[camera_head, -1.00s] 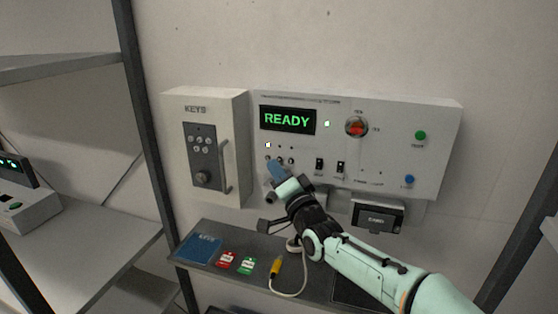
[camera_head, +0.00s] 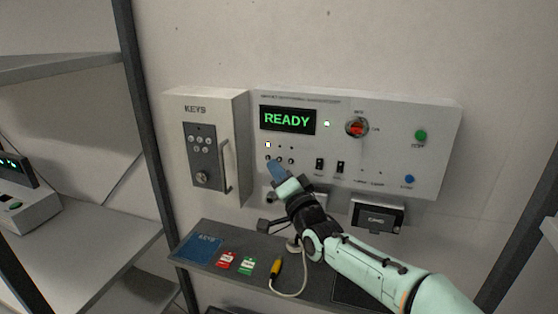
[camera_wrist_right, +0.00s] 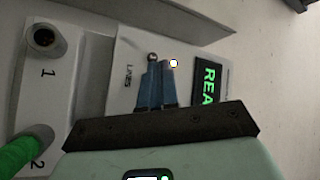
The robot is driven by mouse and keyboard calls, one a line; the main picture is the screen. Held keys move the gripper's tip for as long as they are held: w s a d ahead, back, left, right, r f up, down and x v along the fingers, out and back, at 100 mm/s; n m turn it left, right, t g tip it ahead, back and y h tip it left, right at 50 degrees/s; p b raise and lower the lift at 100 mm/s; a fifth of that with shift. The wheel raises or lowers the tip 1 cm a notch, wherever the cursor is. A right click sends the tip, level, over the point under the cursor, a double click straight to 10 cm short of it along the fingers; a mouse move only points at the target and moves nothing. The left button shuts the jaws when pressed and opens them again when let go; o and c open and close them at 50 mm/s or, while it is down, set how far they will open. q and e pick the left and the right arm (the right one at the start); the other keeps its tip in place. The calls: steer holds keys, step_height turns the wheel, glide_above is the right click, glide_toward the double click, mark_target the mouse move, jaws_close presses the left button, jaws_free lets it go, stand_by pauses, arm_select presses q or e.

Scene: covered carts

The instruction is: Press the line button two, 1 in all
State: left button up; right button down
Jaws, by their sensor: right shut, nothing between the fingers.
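The control panel (camera_head: 387,110) on the wall has a small row of line buttons (camera_head: 291,161) at its lower left. The middle button of the row is partly behind my fingertips. My right gripper (camera_head: 274,166) has its blue fingers shut and empty, pointing at this row. In the right wrist view the shut fingertips (camera_wrist_right: 160,64) lie just below a round button (camera_wrist_right: 152,57) beside the "LINES" label (camera_wrist_right: 128,75). I cannot tell whether they touch the panel. A small lamp above the row is lit (camera_head: 268,145). My left gripper is not in view.
The display (camera_head: 287,120) reads READY. A KEYS box (camera_head: 210,105) with keypad and handle is left of the panel. Switches (camera_head: 340,167), a red rotary knob (camera_head: 357,127) and green (camera_head: 420,135) and blue (camera_head: 409,179) buttons lie rightward. A shelf (camera_head: 215,232) below holds tags and a cable.

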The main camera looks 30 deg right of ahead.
stand_by(0.7)
steer(key=shift+w+d, duration=0.25)
steer(key=shift+d, duration=0.05)
steer(key=shift+w+d, duration=0.2)
steer(key=shift+d, duration=0.05)
stand_by(0.6)
steer(key=shift+b, duration=0.3)
steer(key=shift+s+a+f+b, duration=0.1)
steer(key=shift+s+a+b, duration=0.3)
steer(key=shift+b, duration=0.15)
steer(key=shift+s+a, duration=0.1)
steer(key=shift+a, duration=0.05)
